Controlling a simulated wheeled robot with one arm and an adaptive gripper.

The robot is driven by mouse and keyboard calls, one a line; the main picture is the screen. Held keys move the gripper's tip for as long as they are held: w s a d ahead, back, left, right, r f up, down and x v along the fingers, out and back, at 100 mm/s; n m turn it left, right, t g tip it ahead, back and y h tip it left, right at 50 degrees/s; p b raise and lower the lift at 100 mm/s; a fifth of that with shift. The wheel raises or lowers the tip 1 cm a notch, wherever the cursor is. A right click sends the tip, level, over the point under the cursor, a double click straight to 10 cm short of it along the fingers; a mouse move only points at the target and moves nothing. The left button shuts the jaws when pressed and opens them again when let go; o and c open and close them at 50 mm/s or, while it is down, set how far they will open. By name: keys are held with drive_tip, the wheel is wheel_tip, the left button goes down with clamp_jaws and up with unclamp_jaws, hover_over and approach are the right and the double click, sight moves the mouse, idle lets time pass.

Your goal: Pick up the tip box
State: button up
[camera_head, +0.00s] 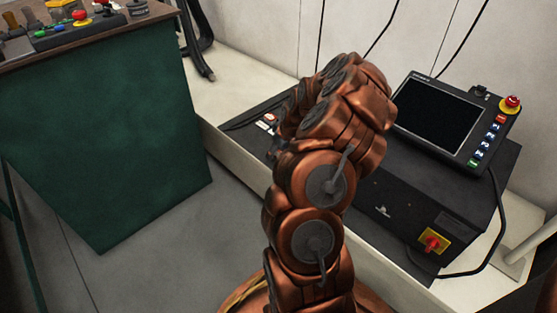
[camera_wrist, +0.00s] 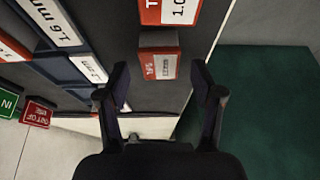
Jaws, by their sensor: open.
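The tip box is a small red box with a grey label strip and a white label (camera_wrist: 160,66). In the wrist view it sits on a dark surface, between and slightly beyond my fingertips in the picture. My gripper (camera_wrist: 159,77) is open, with one dark finger left of the box and one right of it. A gap shows on each side, and I see no contact. In the head view my copper-coloured arm covers most of the gripper, and I cannot make out the tip box clearly there.
A larger red box marked 1.0 (camera_wrist: 170,10) stands just past the tip box. Dark blue labelled bins (camera_wrist: 62,52) are at the left. The head view shows a screen panel (camera_head: 440,112) on a black cabinet and a green workbench (camera_head: 100,140).

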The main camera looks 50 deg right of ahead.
drive_tip(key=shift+f, duration=0.1)
drive_tip(key=shift+c, duration=0.2)
clamp_jaws()
idle(0.5)
